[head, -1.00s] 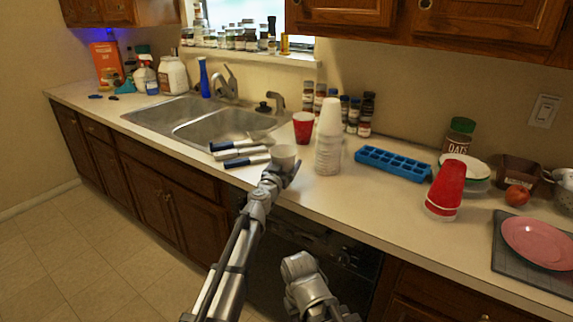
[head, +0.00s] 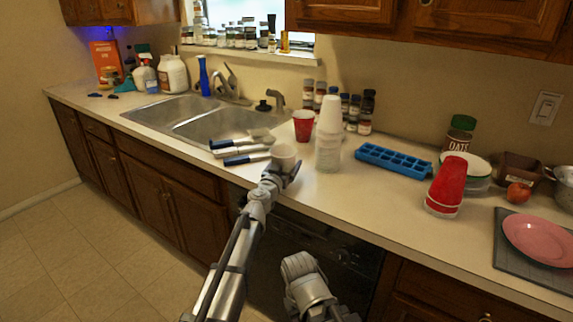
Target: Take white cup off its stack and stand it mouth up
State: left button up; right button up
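A white cup (head: 284,154) is at my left gripper (head: 282,174), between its fingers, which look closed around its lower part. The cup is over the counter's front part, left of the stack. Its wide end appears to face up; whether its base touches the counter is hard to tell. The stack stands apart to the right, with white cups (head: 330,114) mouth down on top of clear cups (head: 327,153). My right arm shows only at the bottom middle, and its gripper is not visible.
Several blue-handled utensils (head: 243,151) lie just left of the held cup, near the sink (head: 205,120). A red cup (head: 303,126) and spice jars stand behind. A blue ice tray (head: 393,161) and red cup stack (head: 446,187) are right. Counter front right of the clear cups is free.

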pick_arm(q)
jog(key=shift+o, duration=0.6)
jog(key=v, duration=0.8)
jog(key=shift+w, duration=0.1)
